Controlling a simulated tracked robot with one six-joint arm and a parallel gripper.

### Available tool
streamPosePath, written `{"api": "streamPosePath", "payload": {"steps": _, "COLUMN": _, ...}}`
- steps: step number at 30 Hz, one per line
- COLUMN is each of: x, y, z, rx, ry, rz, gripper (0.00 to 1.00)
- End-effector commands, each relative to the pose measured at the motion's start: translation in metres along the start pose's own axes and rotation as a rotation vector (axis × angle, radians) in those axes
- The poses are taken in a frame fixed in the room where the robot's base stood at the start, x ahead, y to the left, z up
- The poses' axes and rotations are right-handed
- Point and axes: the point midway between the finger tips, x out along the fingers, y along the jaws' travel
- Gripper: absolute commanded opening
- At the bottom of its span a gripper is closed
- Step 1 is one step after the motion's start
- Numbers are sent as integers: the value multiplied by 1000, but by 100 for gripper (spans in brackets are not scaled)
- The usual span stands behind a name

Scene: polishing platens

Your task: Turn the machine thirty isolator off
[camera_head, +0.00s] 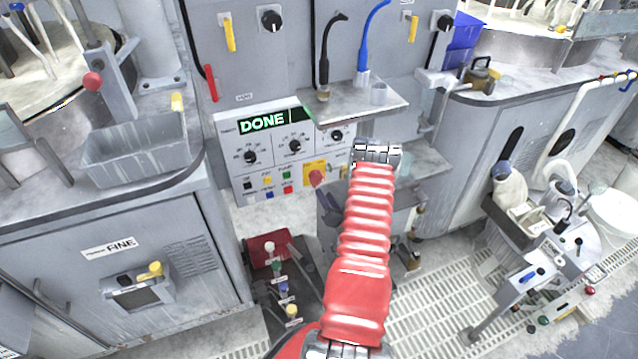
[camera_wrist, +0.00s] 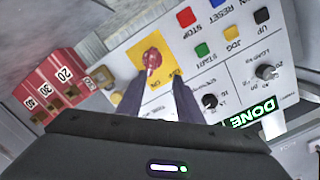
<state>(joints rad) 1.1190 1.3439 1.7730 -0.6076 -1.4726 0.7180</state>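A red rotary knob (camera_wrist: 151,59) sits on a yellow plate (camera_wrist: 187,17) in the wrist view. Small ON and OFF lettering shows on the plate near my fingertips. The knob's narrow end seems to point down toward the ON word, but this is not sharp. In the head view the knob (camera_head: 316,178) is at the lower right of the machine's control panel (camera_head: 228,127). My gripper (camera_wrist: 157,86) is open and empty, its two dark fingers apart in front of the plate, just below the knob in the picture. I cannot tell whether they touch anything.
Coloured buttons and dials sit beside the plate, with a green DONE display (camera_head: 262,122). A red box (camera_wrist: 52,92) marked 20, 30 and 40 stands left of the panel. A shelf (camera_head: 340,108) with hoses juts out above. A grated floor (camera_head: 430,310) lies below.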

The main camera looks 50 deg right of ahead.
Motion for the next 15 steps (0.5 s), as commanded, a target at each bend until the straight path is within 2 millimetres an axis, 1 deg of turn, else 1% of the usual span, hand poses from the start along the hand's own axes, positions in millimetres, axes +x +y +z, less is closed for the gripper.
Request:
{"api": "streamPosePath", "payload": {"steps": 1, "x": -9, "y": 10, "z": 5, "rx": 23, "ry": 18, "rz": -4, "gripper": 33}}
{"api": "streamPosePath", "payload": {"steps": 3, "x": -18, "y": 18, "z": 9, "rx": 48, "ry": 40, "rz": -18, "gripper": 33}}
{"api": "streamPosePath", "payload": {"steps": 6, "x": -27, "y": 24, "z": 12, "rx": 73, "ry": 63, "rz": -30, "gripper": 33}}
{"api": "streamPosePath", "payload": {"steps": 9, "x": -31, "y": 27, "z": 14, "rx": 83, "ry": 74, "rz": -36, "gripper": 33}}
{"api": "streamPosePath", "payload": {"steps": 15, "x": -31, "y": 26, "z": 13, "rx": 83, "ry": 74, "rz": -37, "gripper": 33}}
